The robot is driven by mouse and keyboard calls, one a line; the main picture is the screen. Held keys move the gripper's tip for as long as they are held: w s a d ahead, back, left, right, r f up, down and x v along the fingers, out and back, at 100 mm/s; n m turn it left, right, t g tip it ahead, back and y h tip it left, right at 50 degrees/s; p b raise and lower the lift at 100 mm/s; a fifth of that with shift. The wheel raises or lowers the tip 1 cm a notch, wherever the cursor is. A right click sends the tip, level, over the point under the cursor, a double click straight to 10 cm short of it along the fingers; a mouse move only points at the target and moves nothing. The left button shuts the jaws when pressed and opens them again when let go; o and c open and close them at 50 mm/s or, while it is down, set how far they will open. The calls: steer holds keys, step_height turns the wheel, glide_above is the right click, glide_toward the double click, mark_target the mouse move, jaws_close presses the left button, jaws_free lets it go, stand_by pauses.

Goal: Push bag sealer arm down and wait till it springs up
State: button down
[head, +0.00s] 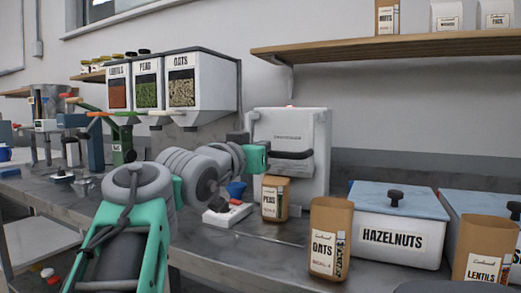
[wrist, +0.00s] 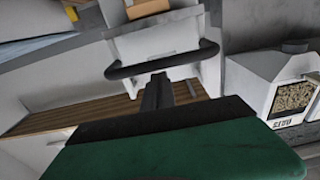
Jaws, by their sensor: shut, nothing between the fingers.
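The bag sealer (head: 312,125) is a white upright machine at the back of the counter, in the middle of the head view. Its arm has a dark curved handle bar (head: 292,154) across the front. In the wrist view the white sealer body (wrist: 185,45) appears tilted, with the black handle (wrist: 128,70) bowed across it. My gripper (head: 268,153) is at the left end of the handle in the head view. In the wrist view my gripper (wrist: 157,82) has its fingers together and empty, overlapping the handle bar; I cannot tell whether they touch it.
A paper PEAS bag (head: 272,204) stands right before the sealer. An OATS bag (head: 330,240), a HAZELNUTS box (head: 400,232) and a LENTILS bag (head: 482,255) stand to the right. A white scale-like device (head: 228,214) sits left. A wooden shelf (head: 400,48) hangs above.

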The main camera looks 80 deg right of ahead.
steer(key=shift+d+f+y, duration=0.15)
steer(key=shift+d+f, duration=0.05)
steer(key=shift+f, duration=0.4)
steer(key=shift+d+f+y, duration=0.15)
steer(key=shift+d+f, duration=0.05)
steer(key=shift+f, duration=0.35)
steer(key=shift+r, duration=0.1)
step_height(320, 180, up, 6)
steer(key=a+f+p, duration=0.1)
steer(key=a+p, duration=0.1)
steer(key=p, duration=0.1)
steer(key=w+a+f+b, duration=0.3)
steer(key=a+f+b, duration=0.1)
steer(key=a, duration=0.3)
steer(key=shift+a+b, duration=0.35)
steer(key=shift+b, duration=0.5)
